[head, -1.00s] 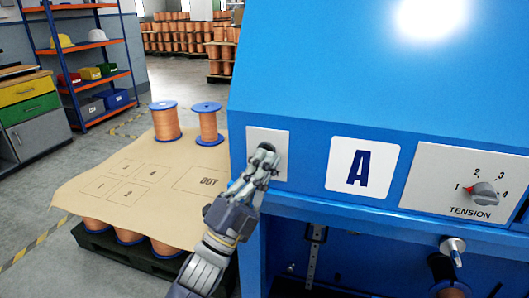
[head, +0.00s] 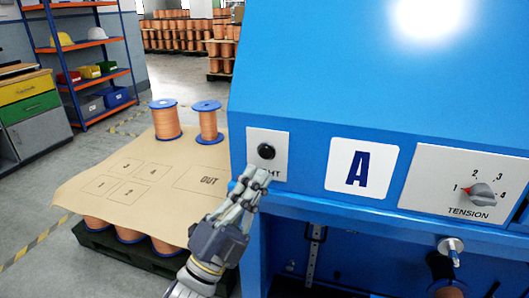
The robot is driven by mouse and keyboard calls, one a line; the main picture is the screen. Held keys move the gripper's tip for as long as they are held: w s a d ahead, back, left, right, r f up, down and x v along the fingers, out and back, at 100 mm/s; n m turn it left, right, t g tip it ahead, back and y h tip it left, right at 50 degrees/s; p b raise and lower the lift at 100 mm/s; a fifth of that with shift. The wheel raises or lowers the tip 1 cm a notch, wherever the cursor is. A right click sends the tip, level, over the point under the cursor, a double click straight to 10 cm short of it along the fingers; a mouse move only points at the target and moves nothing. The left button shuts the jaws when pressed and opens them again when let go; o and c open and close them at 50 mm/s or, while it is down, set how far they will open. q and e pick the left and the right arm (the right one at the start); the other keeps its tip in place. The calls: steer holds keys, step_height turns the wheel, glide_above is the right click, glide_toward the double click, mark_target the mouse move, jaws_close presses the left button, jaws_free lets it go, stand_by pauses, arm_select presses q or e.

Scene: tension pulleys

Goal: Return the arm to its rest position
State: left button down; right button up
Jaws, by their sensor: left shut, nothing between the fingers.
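My left gripper (head: 252,180) is shut and empty. Its fingertips are just below the black round button (head: 266,151) on a light plate (head: 280,140) on the blue machine's front. The fingertips overlap the lower part of the plate in the picture and hide part of its lettering. I cannot tell whether they touch it. My left arm comes up from the bottom of the view. My right gripper is not in view.
The blue machine (head: 350,80) fills the right, with an A label (head: 361,168) and a tension knob (head: 482,195) pointing near 1. Left of it, two copper spools (head: 166,122) stand on a brown sheet (head: 150,210) with marked squares, over a spool pallet. Shelves stand behind.

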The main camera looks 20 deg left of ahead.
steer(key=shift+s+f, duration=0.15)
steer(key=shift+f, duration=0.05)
